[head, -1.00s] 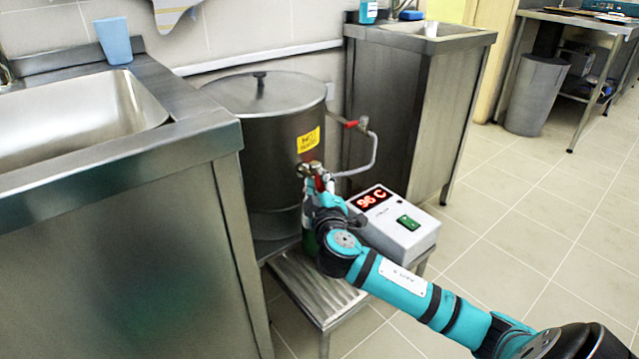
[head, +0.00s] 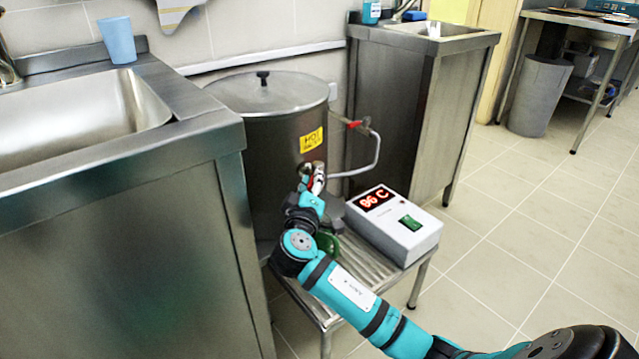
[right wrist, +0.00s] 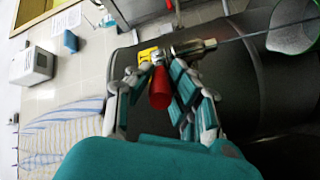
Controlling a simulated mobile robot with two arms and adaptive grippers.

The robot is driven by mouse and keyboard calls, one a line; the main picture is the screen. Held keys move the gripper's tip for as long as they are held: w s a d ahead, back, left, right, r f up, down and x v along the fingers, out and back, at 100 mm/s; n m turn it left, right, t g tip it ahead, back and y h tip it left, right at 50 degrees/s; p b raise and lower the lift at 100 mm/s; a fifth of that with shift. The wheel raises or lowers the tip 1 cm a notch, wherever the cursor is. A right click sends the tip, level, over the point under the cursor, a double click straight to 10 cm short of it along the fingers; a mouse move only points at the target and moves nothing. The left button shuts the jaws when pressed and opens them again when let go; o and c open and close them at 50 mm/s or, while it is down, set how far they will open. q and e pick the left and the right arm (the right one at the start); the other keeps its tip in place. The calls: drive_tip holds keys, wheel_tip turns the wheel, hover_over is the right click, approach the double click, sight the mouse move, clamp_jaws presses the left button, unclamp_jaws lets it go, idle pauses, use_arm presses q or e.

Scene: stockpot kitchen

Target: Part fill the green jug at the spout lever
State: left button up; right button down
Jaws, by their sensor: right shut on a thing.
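The big steel hot-water pot (head: 275,130) stands behind the ribbed stand. Its spout (head: 313,168) is on the front, with a red lever (right wrist: 160,88). My right gripper (head: 312,186) is at the spout; in the right wrist view its fingers (right wrist: 160,95) are shut on the red lever. The green jug (head: 328,243) sits below on the stand, mostly hidden behind my arm. The jug's round rim and pale inside show at the upper right of the right wrist view (right wrist: 294,28). My left gripper is out of view.
A white control box (head: 396,226) reading 96 C, with a green switch, stands right of the jug on the ribbed stand (head: 345,262). A red-handled pipe valve (head: 354,124) is behind. A steel sink unit (head: 110,215) borders the left.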

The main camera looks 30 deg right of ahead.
drive_tip(key=shift+w+a+m+g+h, duration=0.25)
drive_tip(key=shift+w+m+g+h, duration=0.05)
drive_tip(key=shift+m+g+h, duration=0.35)
drive_tip(key=c, duration=1.2)
unclamp_jaws()
drive_tip(key=shift+f, duration=0.1)
wheel_tip(320, 180, up, 10)
drive_tip(key=shift+a+f, duration=0.1)
drive_tip(key=shift+f, duration=0.1)
drive_tip(key=shift+r, duration=0.25)
drive_tip(key=shift+c, duration=0.6)
